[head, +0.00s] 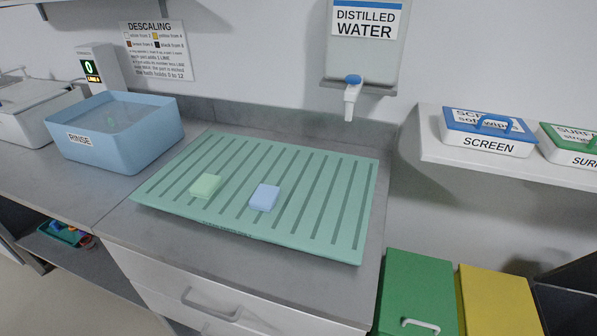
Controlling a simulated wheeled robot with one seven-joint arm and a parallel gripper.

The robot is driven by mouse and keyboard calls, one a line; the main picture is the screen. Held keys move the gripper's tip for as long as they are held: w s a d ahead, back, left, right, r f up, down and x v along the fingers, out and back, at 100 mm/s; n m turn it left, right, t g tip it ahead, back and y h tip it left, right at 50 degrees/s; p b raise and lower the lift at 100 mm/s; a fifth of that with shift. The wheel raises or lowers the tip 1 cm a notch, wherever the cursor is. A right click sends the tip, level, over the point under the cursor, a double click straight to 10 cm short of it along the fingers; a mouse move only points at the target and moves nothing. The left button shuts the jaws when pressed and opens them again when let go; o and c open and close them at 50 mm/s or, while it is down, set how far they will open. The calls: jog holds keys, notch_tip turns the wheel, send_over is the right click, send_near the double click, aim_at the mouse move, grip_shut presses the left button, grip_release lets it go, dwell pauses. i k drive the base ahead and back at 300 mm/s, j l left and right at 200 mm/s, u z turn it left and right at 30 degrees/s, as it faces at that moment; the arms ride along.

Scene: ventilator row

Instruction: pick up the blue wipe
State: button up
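The blue wipe (265,197) is a small, light blue folded block. It lies flat on the green ribbed drying mat (312,190), near the front middle. A pale green wipe (206,186) lies on the same mat to its left, with a gap between them. My gripper is not in view.
A blue basin labelled RINSE (118,138) stands on the counter left of the mat. A DISTILLED WATER dispenser (352,65) hangs above the mat's back. A shelf on the right holds a SCREEN box (484,140). Green (417,285) and yellow bins (496,300) stand below. Most of the mat is bare.

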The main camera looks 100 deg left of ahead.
aim_at(264, 198)
jog(key=u, duration=2.05)
jog(key=l+u, duration=0.75)
